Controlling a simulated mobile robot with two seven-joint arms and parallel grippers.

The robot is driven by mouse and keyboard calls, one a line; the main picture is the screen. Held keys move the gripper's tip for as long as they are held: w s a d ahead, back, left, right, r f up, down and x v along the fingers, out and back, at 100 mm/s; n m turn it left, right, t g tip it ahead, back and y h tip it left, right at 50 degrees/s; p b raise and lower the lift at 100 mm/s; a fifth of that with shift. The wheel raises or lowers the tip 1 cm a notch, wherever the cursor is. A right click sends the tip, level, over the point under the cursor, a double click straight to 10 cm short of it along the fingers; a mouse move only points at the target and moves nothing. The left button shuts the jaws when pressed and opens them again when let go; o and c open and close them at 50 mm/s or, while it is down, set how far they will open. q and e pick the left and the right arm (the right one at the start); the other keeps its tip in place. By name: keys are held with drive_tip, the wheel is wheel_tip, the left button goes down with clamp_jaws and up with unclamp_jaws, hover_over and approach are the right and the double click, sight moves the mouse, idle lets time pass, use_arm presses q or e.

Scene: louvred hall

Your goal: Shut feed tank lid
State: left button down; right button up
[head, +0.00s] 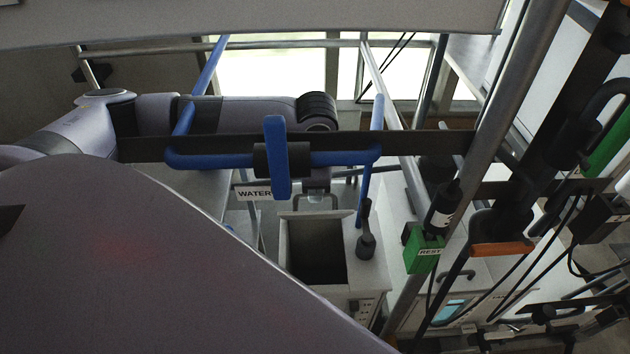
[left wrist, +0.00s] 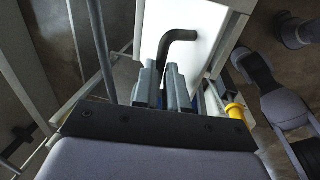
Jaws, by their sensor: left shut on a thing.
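A white box-shaped tank (head: 364,273) stands below the middle of the head view, its top open onto a dark inside. I take it for the feed tank. In the left wrist view, a white panel (left wrist: 205,35), which looks like its lid, carries a black bent handle (left wrist: 180,38). My left gripper (left wrist: 162,82) is shut on this handle, which runs down between the fingers. In the head view my left gripper (head: 316,186) is partly hidden behind a blue bar, at the back edge of the opening. My right gripper is not in view.
Blue rails (head: 215,160) and a dark crossbar (head: 425,143) pass in front of my left arm. A "WATER" sign (head: 254,193) hangs left of the tank. A black lever (head: 366,243) stands at its right. A green box (head: 423,250), posts and cables crowd the right.

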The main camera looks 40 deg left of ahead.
use_arm(q)
drive_tip(key=c, duration=1.4)
unclamp_jaws()
drive_tip(key=shift+c, duration=0.2)
wheel_tip(320, 180, up, 7)
drive_tip(key=shift+s+d, duration=0.4)
drive_tip(key=shift+s, duration=0.05)
drive_tip(key=shift+c, duration=0.3)
